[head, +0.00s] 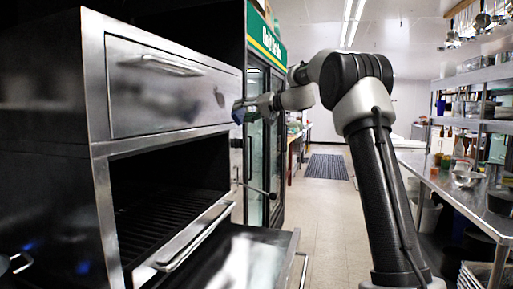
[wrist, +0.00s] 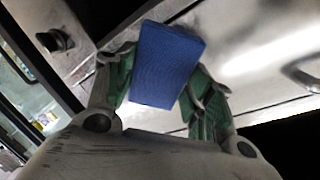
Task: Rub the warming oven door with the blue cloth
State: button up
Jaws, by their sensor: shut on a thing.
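The blue cloth (head: 238,115) is a folded block between the fingers of my gripper (head: 250,104), near the right edge of the steel oven. In the wrist view the cloth (wrist: 167,65) is held between both green-padded fingers of my gripper (wrist: 160,85), in front of bright metal. The upper oven door (head: 165,88) is shut, with a bar handle near its top. It shows as the pale panel (wrist: 260,50) in the wrist view. I cannot tell whether the cloth touches the door. A dark spot shows on the door's right part.
Below the door is an open, dark oven cavity (head: 170,185) with a rack and a bar handle. A green-topped glass cooler (head: 265,130) stands just behind the oven. A steel shelf counter (head: 455,190) lines the right.

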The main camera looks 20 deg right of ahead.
aim_at(225, 100)
jog(key=r+y, duration=0.1)
jog(key=r, duration=0.1)
jog(key=a+r+y, duration=0.1)
jog(key=r, duration=0.1)
jog(key=shift+s+a+r+n, duration=0.15)
jog(key=shift+s+a+n, duration=0.05)
jog(key=shift+n, duration=0.1)
jog(key=shift+a+t+y, duration=0.2)
jog(key=shift+t+y, duration=0.3)
jog(key=shift+y, duration=0.1)
jog(key=shift+f+x, duration=0.2)
jog(key=shift+x, duration=2.7)
jog(key=shift+w+a, duration=0.2)
jog(key=shift+a, duration=0.25)
jog(key=shift+w+a, duration=0.2)
jog(key=shift+a, duration=0.25)
jog(key=shift+w+d, duration=1.1)
jog(key=shift+w, duration=0.45)
jog(key=shift+w+d, duration=1.1)
jog(key=shift+w, duration=0.4)
jog(key=shift+w+d, duration=1.15)
jog(key=shift+w, duration=0.4)
jog(key=shift+a, duration=0.1)
